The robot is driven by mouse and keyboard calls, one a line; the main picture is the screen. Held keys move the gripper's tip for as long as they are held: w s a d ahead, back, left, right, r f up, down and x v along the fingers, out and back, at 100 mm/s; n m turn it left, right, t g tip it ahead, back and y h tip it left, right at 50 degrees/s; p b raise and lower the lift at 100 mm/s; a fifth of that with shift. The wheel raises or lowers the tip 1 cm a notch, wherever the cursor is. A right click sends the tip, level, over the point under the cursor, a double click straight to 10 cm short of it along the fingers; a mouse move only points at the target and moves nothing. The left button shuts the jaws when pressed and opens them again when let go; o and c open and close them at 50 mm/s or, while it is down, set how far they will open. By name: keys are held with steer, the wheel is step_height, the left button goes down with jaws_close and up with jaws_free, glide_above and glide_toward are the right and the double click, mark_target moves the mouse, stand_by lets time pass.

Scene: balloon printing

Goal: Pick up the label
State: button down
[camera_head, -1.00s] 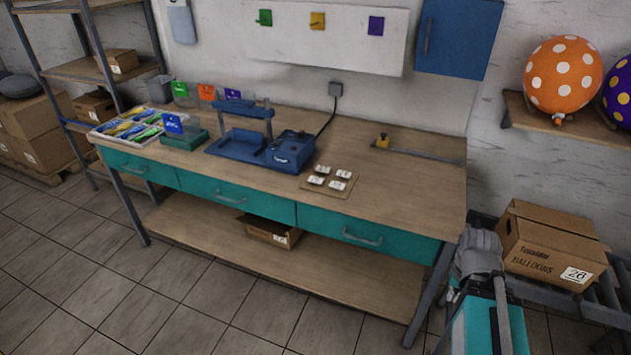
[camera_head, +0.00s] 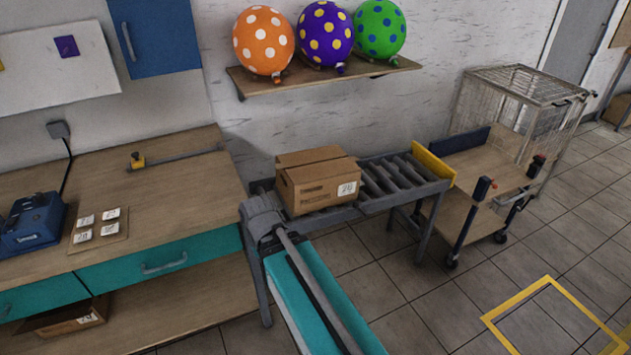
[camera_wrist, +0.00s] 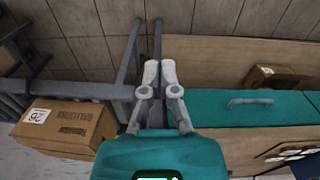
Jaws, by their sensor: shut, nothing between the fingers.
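Several small white labels (camera_head: 110,213) lie in two short rows on a brown board (camera_head: 122,236) on the workbench, at the left of the head view. A larger white label (camera_head: 347,189) is stuck to the front of a cardboard box; the wrist view shows it reading 26 (camera_wrist: 37,115). My gripper (camera_wrist: 160,71) is shut and empty in the wrist view, its fingertips close together. It is apart from the box and from the labels on the board.
The box (camera_head: 316,199) stands on a roller conveyor (camera_head: 396,185) beside the workbench (camera_head: 172,196). A blue device (camera_head: 32,222) sits left of the labels. Balloons stand on a wall shelf (camera_head: 330,76). A cart (camera_head: 470,163) is at the right, with open floor in front.

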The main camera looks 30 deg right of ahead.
stand_by(0.3)
steer(key=c, duration=0.6)
jaws_free()
steer(key=shift+w, duration=0.1)
